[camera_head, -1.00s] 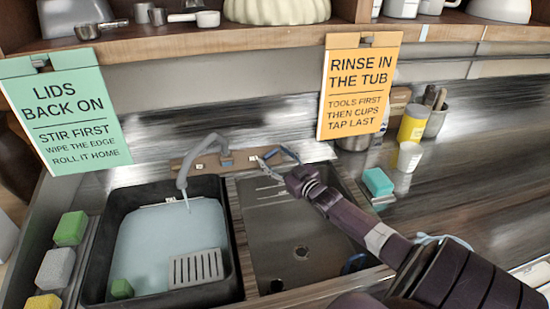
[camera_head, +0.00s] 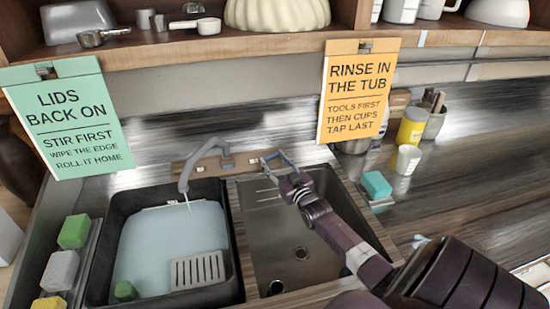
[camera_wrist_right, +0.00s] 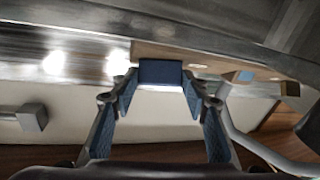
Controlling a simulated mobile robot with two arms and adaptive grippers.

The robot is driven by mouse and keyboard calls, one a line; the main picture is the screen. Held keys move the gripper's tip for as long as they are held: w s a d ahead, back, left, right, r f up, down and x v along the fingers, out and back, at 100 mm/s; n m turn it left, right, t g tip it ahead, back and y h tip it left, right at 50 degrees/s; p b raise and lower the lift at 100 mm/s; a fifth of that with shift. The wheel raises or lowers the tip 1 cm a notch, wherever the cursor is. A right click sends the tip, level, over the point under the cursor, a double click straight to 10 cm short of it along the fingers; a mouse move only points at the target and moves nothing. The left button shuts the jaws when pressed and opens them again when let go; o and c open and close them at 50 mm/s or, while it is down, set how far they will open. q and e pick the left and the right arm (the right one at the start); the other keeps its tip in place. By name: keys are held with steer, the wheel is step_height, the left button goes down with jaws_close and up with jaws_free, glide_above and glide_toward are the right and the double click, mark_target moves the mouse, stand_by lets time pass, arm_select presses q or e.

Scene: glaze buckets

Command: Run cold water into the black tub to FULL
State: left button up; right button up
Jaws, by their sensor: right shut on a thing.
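The black tub (camera_head: 98,262) sits in the left basin and holds pale water (camera_head: 150,240). A thin stream falls from the grey spout (camera_head: 186,172) into it. A small pale mark (camera_head: 172,205) is at the tub's back wall near the waterline; its words are too small to read. My right gripper (camera_head: 272,158) is behind the right basin, at the right end of the wooden tap board (camera_head: 205,165). In the right wrist view the gripper (camera_wrist_right: 160,85) has its fingers around a blue tap handle (camera_wrist_right: 160,72). My left gripper is not in view.
A grey slotted piece (camera_head: 198,270) and green sponge (camera_head: 126,291) are in the tub. Several sponges line the left edge (camera_head: 74,232). A teal sponge (camera_head: 376,185) and white cup (camera_head: 408,159) stand right. Signs hang from the shelf (camera_head: 200,50).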

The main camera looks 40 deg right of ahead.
steer(key=m+h, duration=0.1)
steer(key=m+h+p, duration=0.1)
steer(key=m, duration=0.1)
steer(key=shift+w+a+r+g+h, duration=0.15)
steer(key=shift+a+r+g+h, duration=0.1)
steer(key=shift+g+h, duration=0.15)
steer(key=shift+f+m+g+h+p, duration=0.1)
steer(key=shift+m+g+h+p, duration=0.2)
steer(key=shift+m+h+p, duration=0.45)
steer(key=shift+c, duration=0.2)
steer(key=shift+o, duration=0.2)
steer(key=shift+b, duration=0.3)
steer(key=o, duration=1.1)
steer(key=shift+f, duration=0.1)
